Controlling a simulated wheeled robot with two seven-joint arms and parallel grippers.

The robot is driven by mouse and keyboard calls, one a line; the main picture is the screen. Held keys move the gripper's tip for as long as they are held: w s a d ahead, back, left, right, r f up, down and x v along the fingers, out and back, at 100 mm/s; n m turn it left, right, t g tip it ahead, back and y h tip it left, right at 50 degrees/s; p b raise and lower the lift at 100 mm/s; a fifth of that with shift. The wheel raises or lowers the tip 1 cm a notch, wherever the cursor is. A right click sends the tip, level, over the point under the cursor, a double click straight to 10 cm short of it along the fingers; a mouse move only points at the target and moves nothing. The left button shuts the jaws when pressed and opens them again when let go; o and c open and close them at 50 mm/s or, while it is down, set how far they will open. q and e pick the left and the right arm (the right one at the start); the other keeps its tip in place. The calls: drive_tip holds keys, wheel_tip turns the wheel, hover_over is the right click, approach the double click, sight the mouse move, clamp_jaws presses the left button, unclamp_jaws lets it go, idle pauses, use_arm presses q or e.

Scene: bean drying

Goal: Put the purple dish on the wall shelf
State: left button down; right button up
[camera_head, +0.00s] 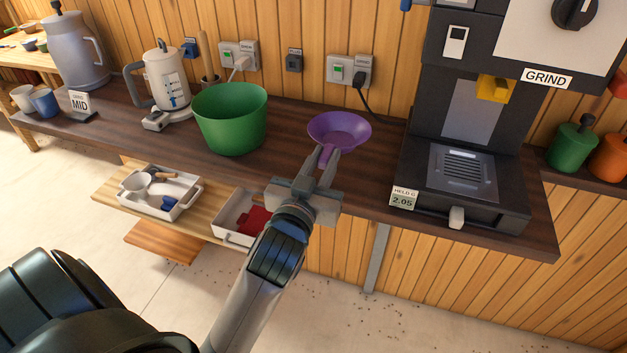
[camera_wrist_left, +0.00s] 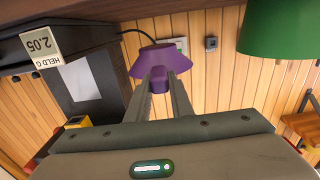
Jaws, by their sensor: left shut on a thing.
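The purple dish (camera_head: 340,128) is a shallow flared bowl with a short handle, seen over the dark counter between the green bowl and the grinder. My left gripper (camera_head: 328,160) is shut on its handle from the front. In the left wrist view the purple dish (camera_wrist_left: 160,58) is between and beyond the fingertips (camera_wrist_left: 158,82). I cannot tell whether the dish touches the counter. A wooden ledge (camera_head: 110,190) with white trays is below the counter at the left; I cannot tell whether it is the wall shelf. My right gripper is not in view.
A large green bowl (camera_head: 230,118) stands left of the dish. The black grinder (camera_head: 465,150) stands to the right, with a green canister (camera_head: 570,146) beyond it. A kettle (camera_head: 168,78) and sockets (camera_head: 348,70) are behind. Counter room beside the dish is narrow.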

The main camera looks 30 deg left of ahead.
use_arm(q)
drive_tip(key=shift+w+a+f+b, duration=0.3)
drive_tip(key=shift+a+f+b, duration=0.1)
drive_tip(key=shift+f+b, duration=0.15)
drive_tip(key=w+a, duration=0.1)
drive_tip(key=w+a+f, duration=0.1)
drive_tip(key=a+f+p, duration=0.1)
drive_tip(key=a, duration=0.1)
drive_tip(key=shift+w+f, duration=0.2)
drive_tip(key=shift+w, duration=0.2)
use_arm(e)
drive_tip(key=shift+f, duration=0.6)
use_arm(q)
drive_tip(key=shift+f+p, duration=0.3)
drive_tip(key=shift+f, duration=1.7)
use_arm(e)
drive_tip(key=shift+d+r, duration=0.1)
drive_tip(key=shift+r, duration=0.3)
use_arm(q)
drive_tip(key=shift+f, duration=0.15)
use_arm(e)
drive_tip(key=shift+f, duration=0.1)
use_arm(q)
drive_tip(key=c, duration=1.6)
unclamp_jaws()
drive_tip(key=shift+o, duration=0.2)
